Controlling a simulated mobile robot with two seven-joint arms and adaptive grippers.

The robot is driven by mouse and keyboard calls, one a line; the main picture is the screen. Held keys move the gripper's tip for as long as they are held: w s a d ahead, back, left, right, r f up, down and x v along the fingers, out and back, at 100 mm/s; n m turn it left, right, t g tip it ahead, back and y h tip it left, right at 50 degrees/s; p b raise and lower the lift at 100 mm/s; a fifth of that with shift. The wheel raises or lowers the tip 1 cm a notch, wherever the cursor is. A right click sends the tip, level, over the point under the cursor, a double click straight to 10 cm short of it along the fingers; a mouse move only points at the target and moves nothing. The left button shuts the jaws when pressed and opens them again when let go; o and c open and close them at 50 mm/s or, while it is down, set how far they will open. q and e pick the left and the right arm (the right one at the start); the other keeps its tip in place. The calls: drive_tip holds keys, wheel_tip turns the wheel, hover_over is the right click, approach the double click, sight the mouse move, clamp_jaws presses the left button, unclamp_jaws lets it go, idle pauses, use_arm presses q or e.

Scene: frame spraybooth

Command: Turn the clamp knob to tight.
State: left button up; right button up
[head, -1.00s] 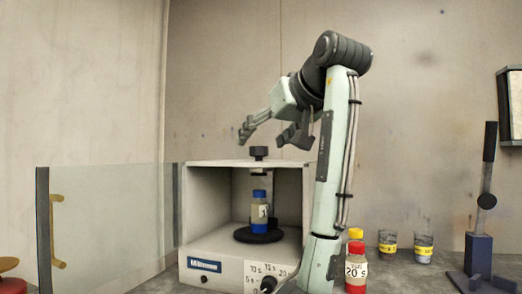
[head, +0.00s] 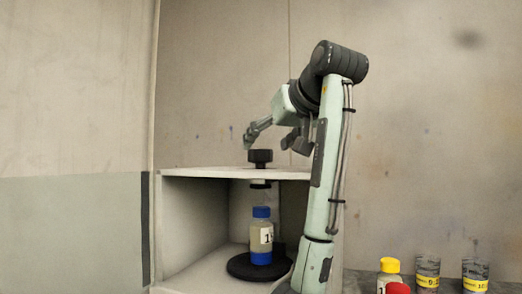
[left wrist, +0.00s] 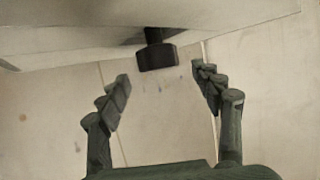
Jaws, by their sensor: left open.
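The black clamp knob (head: 260,157) stands on the top of the white booth (head: 200,172). It also shows in the left wrist view as a dark block (left wrist: 157,57) at the top centre. My left gripper (head: 272,140) is open and empty, just above the knob in the head view. In the left wrist view its two fingers (left wrist: 161,80) spread to either side, with the knob beyond and between their tips, apparently untouched. Below the booth's top, a bottle (head: 261,238) with blue cap and base stands upright on a black round plate (head: 245,268). My right gripper is out of view.
A yellow-capped bottle (head: 389,266), a red cap (head: 397,288) and two yellow-banded cups (head: 427,272) are at the lower right.

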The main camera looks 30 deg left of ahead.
sight(261, 151)
use_arm(q)
drive_tip(key=x, duration=0.5)
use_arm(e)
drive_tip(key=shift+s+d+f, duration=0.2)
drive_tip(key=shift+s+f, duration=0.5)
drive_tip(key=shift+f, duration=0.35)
use_arm(q)
drive_tip(key=shift+c, duration=0.3)
